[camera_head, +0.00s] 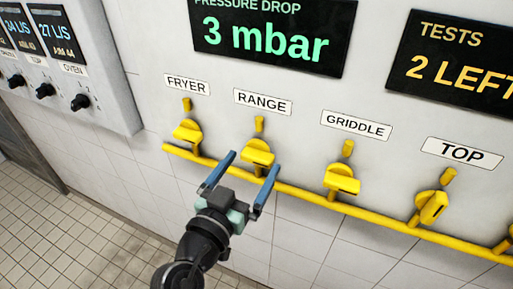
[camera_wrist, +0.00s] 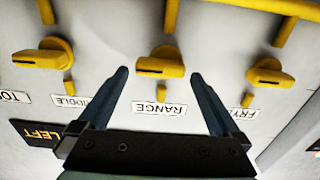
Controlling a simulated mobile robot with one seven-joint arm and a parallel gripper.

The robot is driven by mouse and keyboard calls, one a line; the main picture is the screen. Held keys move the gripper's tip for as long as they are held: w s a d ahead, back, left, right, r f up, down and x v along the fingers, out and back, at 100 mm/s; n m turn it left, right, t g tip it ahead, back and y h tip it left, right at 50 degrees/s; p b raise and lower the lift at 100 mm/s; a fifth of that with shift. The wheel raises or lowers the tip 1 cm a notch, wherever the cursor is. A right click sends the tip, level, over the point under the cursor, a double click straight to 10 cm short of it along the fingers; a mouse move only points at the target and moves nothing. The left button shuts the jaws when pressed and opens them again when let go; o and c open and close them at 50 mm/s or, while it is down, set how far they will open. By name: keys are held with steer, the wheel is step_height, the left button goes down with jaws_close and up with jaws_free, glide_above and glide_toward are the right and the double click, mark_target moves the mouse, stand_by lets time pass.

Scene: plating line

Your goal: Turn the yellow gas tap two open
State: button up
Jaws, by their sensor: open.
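The yellow tap under the RANGE label (camera_head: 258,157), second from the left in the head view, sits on a yellow pipe (camera_head: 300,192). Its handle lies crosswise to its short upright stub. My gripper (camera_head: 252,163) is open and empty in front of this tap, with one blue finger on each side of it in the picture. In the wrist view, which is upside down, the RANGE tap (camera_wrist: 160,62) shows between the open fingertips. I cannot tell how far the fingers reach around it, and I see no clear contact.
Similar yellow taps stand beside it: FRYER (camera_head: 187,131) to the left, GRIDDLE (camera_head: 341,179) and TOP (camera_head: 432,208) to the right. The TOP handle is turned more upright. A display (camera_head: 270,35) above reads 3 mbar, another (camera_head: 455,65) reads 2 LEFT. A knob panel (camera_head: 75,75) juts out left.

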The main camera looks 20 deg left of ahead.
mark_target(255, 160)
steer(key=shift+w+p, duration=0.3)
steer(key=shift+w, duration=1.55)
steer(key=shift+d, duration=0.1)
steer(key=c, duration=1.2)
steer(key=shift+o, duration=0.2)
